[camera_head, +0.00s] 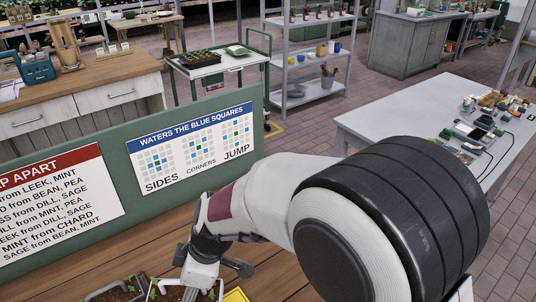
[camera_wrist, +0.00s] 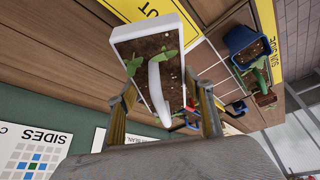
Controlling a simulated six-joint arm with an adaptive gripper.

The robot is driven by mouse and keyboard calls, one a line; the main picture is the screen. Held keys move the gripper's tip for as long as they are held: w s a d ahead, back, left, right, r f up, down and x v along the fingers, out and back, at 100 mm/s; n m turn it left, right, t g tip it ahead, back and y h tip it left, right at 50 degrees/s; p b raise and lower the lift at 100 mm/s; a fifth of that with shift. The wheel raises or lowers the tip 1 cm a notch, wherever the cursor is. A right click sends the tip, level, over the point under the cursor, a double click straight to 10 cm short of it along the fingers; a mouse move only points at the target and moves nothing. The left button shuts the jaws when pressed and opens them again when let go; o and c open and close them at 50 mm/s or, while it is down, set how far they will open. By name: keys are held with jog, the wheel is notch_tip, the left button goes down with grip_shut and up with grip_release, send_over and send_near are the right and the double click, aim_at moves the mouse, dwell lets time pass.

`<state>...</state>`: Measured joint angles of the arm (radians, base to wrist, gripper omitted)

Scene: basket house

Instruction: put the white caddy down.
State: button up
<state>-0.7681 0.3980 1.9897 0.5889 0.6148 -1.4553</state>
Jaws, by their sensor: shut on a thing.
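The white caddy (camera_wrist: 120,36) is a small white box of dark soil with green seedlings and a white arched handle. In the wrist view its handle lies between the two fingers of my gripper (camera_wrist: 163,98), which is shut on it. In the head view my gripper (camera_head: 197,278) is at the bottom edge over the wooden bench (camera_head: 168,251), and most of the caddy is cut off below. I cannot tell whether its base touches the bench.
Another planted box with a pale handle (camera_head: 103,290) stands left of my gripper. A green board (camera_head: 90,175) rises behind the bench.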

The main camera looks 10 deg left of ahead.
jog(key=w+d+m+t+h, duration=0.1)
jog(key=w+d+m, duration=0.4)
jog(key=d, duration=0.8)
jog(key=w+d+m+t+h, duration=0.2)
jog(key=w+d+m, duration=0.4)
jog(key=d, duration=0.8)
jog(key=w+d+m+t+h, duration=0.1)
jog(key=w+d+m+t, duration=0.1)
jog(key=w+d+m, duration=0.3)
jog(key=shift+w+d+r+m+h, duration=0.35)
jog(key=shift+d+m, duration=1.75)
jog(key=shift+d, duration=2.4)
jog(key=shift+a, duration=0.15)
